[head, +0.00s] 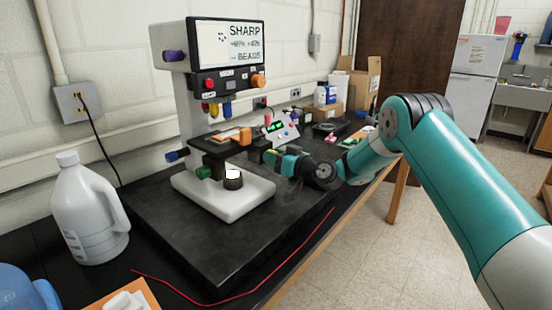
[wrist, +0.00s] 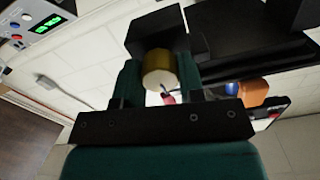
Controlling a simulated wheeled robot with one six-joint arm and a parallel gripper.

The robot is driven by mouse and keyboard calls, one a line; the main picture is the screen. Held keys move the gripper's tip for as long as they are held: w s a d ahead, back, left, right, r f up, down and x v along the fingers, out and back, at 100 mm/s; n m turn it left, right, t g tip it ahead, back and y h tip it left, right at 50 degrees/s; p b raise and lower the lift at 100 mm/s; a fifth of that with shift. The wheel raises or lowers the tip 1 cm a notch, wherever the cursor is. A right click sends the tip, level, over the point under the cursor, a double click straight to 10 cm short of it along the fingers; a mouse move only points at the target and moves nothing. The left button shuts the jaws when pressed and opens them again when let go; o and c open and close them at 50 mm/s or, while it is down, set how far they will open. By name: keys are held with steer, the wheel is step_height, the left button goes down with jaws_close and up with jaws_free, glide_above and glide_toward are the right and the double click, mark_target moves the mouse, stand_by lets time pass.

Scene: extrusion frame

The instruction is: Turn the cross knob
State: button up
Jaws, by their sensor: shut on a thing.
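The machine (head: 228,70) with a "SHARP BEADS" display stands on a black table. Its dark stage (head: 215,146) sits above a white base. My gripper (head: 270,157) reaches in from the right to the stage's right end. In the wrist view my gripper (wrist: 158,85) has its two dark green fingers on either side of a brass-coloured round knob (wrist: 158,70), shut on it. I take this as the cross knob. It sits on a black block (wrist: 165,30) of the machine. In the head view the knob is mostly hidden by the gripper, and its turn angle cannot be told.
A green knob (head: 204,172) and a blue knob (head: 176,155) stick out at the stage's left. An orange block (head: 245,134) is on top. A white jug (head: 88,210) stands at left. A red wire (head: 250,285) crosses the front. A grey box with a green readout (head: 277,127) stands behind.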

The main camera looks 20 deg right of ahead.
steer(key=m+b, duration=0.2)
steer(key=shift+d+f+m, duration=0.15)
steer(key=shift+m, duration=0.25)
steer(key=m+b, duration=0.1)
steer(key=m, duration=0.3)
steer(key=shift+m+b, duration=0.3)
steer(key=m, duration=0.3)
steer(key=shift+m, duration=0.3)
steer(key=shift+w+m, duration=0.1)
steer(key=shift+m, duration=2.1)
steer(key=o, duration=0.9)
steer(key=shift+d, duration=0.1)
